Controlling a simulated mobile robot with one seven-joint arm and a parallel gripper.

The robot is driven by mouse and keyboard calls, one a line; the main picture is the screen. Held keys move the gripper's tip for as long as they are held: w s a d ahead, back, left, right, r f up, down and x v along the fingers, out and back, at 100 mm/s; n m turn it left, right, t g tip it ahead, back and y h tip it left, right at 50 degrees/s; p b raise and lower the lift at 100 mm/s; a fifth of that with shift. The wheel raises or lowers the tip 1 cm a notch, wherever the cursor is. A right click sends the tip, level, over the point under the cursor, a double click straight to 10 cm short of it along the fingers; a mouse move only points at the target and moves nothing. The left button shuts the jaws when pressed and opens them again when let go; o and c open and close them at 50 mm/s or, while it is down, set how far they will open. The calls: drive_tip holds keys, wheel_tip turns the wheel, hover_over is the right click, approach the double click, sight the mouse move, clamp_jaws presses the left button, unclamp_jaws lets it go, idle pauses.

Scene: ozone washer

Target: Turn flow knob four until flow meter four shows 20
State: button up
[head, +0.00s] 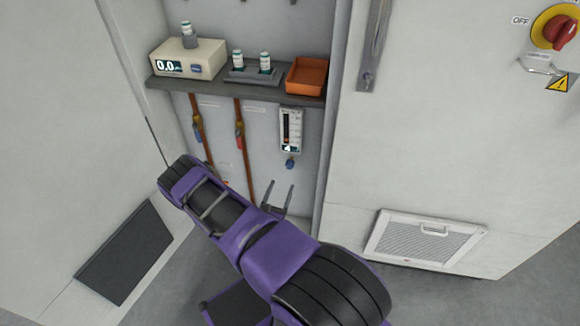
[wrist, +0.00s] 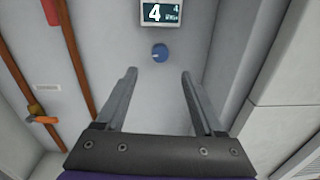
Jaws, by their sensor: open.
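Flow meter four (head: 291,131) is a pale upright panel with a dark scale and a "4" label, mounted on the back wall below the shelf. Its lower end with the "4" shows at the top of the wrist view (wrist: 161,13). Its reading is too small to make out. Flow knob four (head: 290,163) is a small round blue knob just below the meter; it also shows in the wrist view (wrist: 160,53). My gripper (head: 280,191) is open and empty, below the knob and apart from it. In the wrist view the knob lies beyond the two fingertips (wrist: 159,71), roughly centred between them.
A shelf (head: 230,92) above holds a white device (head: 188,60) reading 0.0, a vial rack (head: 252,77) and an orange tray (head: 306,76). Brown pipes (head: 240,150) with valves run down left of the meter. A cabinet wall (head: 345,150) bounds the right.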

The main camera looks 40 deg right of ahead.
sight(289, 167)
drive_tip(key=b+x, duration=0.1)
drive_tip(key=x, duration=1)
drive_tip(key=shift+w+d, duration=0.15)
clamp_jaws()
